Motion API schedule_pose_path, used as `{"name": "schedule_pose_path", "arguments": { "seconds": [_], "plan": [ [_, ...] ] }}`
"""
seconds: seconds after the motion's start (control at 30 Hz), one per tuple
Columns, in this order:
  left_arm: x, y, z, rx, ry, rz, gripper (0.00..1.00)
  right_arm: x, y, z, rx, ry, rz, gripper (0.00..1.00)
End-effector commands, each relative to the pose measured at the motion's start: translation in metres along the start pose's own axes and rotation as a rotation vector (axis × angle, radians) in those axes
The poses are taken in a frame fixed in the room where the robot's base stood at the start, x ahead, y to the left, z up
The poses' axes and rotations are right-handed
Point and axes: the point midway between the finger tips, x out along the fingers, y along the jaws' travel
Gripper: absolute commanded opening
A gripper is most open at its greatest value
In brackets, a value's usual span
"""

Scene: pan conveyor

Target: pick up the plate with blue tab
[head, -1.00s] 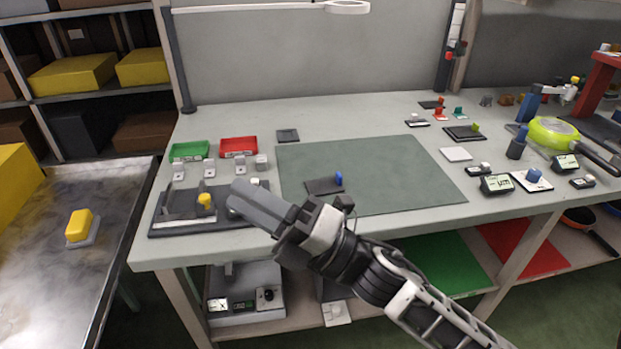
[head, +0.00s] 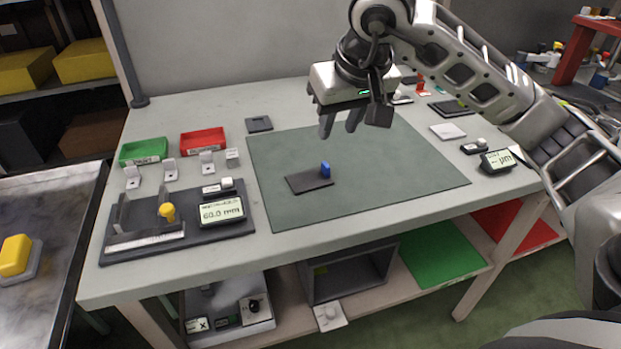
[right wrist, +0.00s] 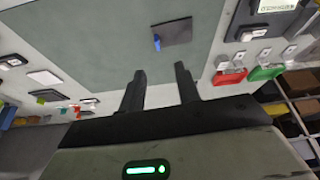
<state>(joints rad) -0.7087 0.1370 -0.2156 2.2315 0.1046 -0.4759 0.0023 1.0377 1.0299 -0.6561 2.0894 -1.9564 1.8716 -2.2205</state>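The plate with the blue tab is a dark grey flat plate (head: 308,181) with an upright blue tab (head: 326,169) at its right end. It lies on the green mat (head: 400,190), left of the mat's middle. It also shows in the right wrist view as a dark plate (right wrist: 174,31) with its blue tab (right wrist: 157,42). My right gripper (head: 340,128) is above the far part of the mat, beyond and above the plate. Its two fingers (right wrist: 160,82) are apart with nothing between them. My left gripper is not in view.
A measuring fixture with a display (head: 221,211) and a yellow knob (head: 167,211) stands left of the mat. Green (head: 144,151) and red (head: 203,141) trays sit behind it. A small dark plate (head: 259,124) lies near the mat's back left corner. The mat around the plate is clear.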

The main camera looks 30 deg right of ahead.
Motion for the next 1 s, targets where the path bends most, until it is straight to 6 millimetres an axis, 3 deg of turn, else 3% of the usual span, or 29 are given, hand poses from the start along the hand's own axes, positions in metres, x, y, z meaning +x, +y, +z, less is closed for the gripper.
{"name": "schedule_pose_path", "arguments": {
  "seconds": [0.1,0.23,0.47,0.8,1.0],
  "plan": [
    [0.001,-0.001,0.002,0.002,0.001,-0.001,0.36,0.029,-0.001,0.002,0.0,-0.007,-0.002,0.33],
    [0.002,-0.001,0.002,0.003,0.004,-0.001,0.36,0.05,-0.001,0.001,0.001,-0.005,-0.003,0.33],
    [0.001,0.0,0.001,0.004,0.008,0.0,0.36,0.067,0.0,0.002,0.001,-0.003,-0.003,0.33],
    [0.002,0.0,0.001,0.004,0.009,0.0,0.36,0.111,0.005,0.006,0.001,-0.004,-0.005,0.33],
    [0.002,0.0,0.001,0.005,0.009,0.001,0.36,0.116,0.005,0.005,0.001,0.0,-0.004,0.33]
  ]
}}
